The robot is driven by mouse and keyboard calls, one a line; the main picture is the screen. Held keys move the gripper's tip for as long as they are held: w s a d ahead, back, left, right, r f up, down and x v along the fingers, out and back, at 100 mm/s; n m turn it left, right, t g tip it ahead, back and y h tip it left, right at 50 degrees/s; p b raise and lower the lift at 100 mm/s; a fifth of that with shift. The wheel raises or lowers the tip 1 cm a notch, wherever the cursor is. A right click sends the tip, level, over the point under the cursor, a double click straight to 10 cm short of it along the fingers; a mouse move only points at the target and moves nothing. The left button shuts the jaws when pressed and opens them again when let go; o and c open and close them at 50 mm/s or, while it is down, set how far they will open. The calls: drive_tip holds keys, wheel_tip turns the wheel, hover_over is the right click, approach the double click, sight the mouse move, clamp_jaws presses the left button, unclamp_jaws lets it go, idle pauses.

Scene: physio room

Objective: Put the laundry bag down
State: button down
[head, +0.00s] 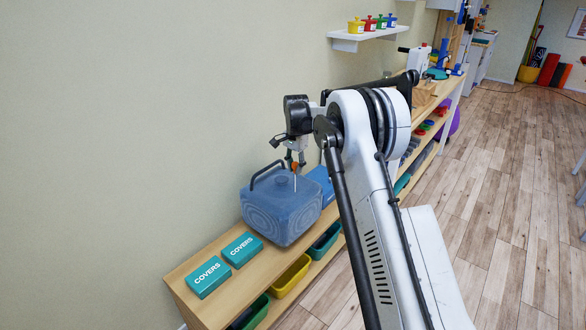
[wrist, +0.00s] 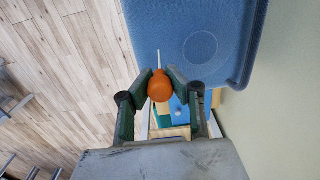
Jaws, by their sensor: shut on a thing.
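My gripper (wrist: 162,78) is shut on an orange rounded thing (wrist: 161,87) with a thin white rod pointing away from the fingers. In the head view, my gripper (head: 295,163) is just above a large blue box-like container (head: 281,212) with a dark handle. The container's blue face with a ring pattern also fills the upper middle of the wrist view (wrist: 235,50). I cannot tell whether the rod touches the container. I see nothing that is clearly a laundry bag.
The container appears to stand on a wooden bench (head: 178,273) along the wall. Two teal COVERS boxes (head: 208,277) lie at its near end. Yellow (head: 291,276) and green bins sit underneath. A blue thing (head: 321,184) is right behind the container. The wooden floor to the right is open.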

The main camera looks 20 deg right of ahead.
drive_tip(key=shift+f+b, duration=0.35)
drive_tip(key=shift+f, duration=1.55)
drive_tip(key=c, duration=1.7)
unclamp_jaws()
